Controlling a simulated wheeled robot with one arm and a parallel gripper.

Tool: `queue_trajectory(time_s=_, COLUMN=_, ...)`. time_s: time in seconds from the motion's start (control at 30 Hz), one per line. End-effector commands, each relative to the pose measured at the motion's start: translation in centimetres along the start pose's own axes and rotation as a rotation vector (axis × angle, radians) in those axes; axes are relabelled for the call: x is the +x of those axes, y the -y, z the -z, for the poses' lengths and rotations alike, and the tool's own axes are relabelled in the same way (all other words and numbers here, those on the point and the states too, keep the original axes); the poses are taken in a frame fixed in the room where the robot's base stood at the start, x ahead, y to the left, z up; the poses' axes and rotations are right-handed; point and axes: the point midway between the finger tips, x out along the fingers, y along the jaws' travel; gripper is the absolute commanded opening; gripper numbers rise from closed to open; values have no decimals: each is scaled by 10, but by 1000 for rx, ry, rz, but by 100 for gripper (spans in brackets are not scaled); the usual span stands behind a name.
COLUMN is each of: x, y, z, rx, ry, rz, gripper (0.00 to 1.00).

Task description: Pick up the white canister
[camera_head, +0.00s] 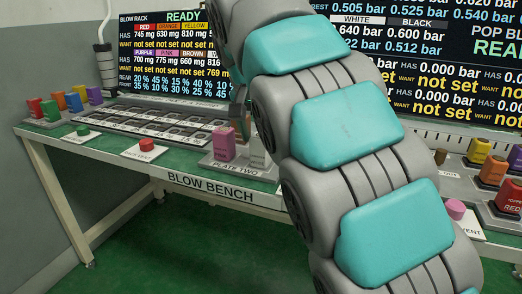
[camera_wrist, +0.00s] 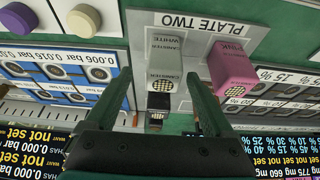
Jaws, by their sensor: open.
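In the wrist view, which looks upside down, the white canister (camera_wrist: 172,62) is a pale grey-white block with a dotted mesh end and its name on it. It stands at the plate labelled PLATE TWO (camera_wrist: 210,22). My gripper (camera_wrist: 158,78) is open, with its two dark green fingers apart on either side of the canister in the picture. I cannot tell how far the fingers are from it. In the head view a pale block, likely the white canister (camera_head: 256,150), shows beside my arm, partly hidden.
The pink canister (camera_wrist: 232,72) stands close beside the white one, near the right finger. A black canister (camera_wrist: 159,101) shows between the fingers. The blow bench (camera_head: 205,190) carries a row of slots, a red button (camera_head: 146,145) and several coloured canisters at the far left.

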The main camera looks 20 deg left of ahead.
Motion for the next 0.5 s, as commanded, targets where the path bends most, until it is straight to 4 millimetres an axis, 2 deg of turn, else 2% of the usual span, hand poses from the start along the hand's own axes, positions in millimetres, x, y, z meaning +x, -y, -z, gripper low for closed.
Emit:
queue_trajectory(time_s=0.17, x=7, y=2, z=0, rx=0, ry=-1, rz=1, gripper=88)
queue_trajectory(time_s=0.5, x=46, y=4, z=-1, rx=-1, ry=0, rz=0, gripper=88)
